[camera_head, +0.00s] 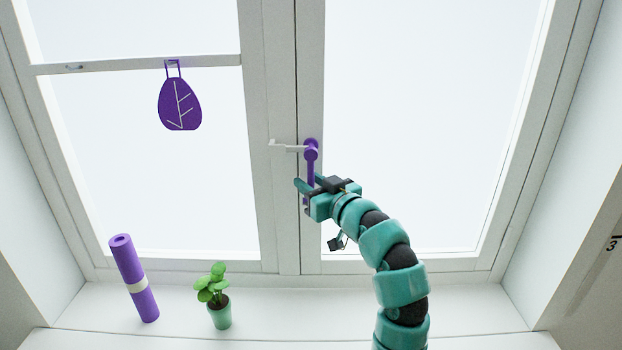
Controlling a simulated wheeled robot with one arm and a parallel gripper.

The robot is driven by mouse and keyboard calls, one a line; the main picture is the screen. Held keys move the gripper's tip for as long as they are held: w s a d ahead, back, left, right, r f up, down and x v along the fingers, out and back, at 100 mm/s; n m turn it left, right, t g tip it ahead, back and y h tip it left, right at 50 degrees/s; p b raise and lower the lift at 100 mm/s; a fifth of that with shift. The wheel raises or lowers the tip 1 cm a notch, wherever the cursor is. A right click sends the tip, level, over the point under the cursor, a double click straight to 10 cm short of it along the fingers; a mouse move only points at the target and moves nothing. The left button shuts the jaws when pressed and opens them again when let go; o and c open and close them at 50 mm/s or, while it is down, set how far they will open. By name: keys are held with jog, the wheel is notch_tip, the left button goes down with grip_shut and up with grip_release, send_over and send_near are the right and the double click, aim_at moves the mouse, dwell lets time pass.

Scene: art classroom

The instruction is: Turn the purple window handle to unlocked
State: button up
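The purple window handle (311,157) is on the white middle frame of the window. Its round base is at the top and its lever points straight down. A pale grey latch piece (285,147) reaches left from the base across the frame joint. My gripper (308,186) is at the lower part of the lever, with a teal finger on its left and another part on its right.
A purple leaf-shaped hanging (180,104) hangs from the crossbar (140,64) at left. A purple roll with a pale band (134,278) and a small potted plant (219,300) stand on the white sill (275,312). The sill's right part is mostly clear.

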jog(key=shift+w+a, duration=0.1)
jog(key=shift+w, duration=0.05)
jog(key=shift+c, duration=0.2)
grip_shut()
jog(key=shift+f+b, duration=0.1)
jog(key=shift+b, duration=0.3)
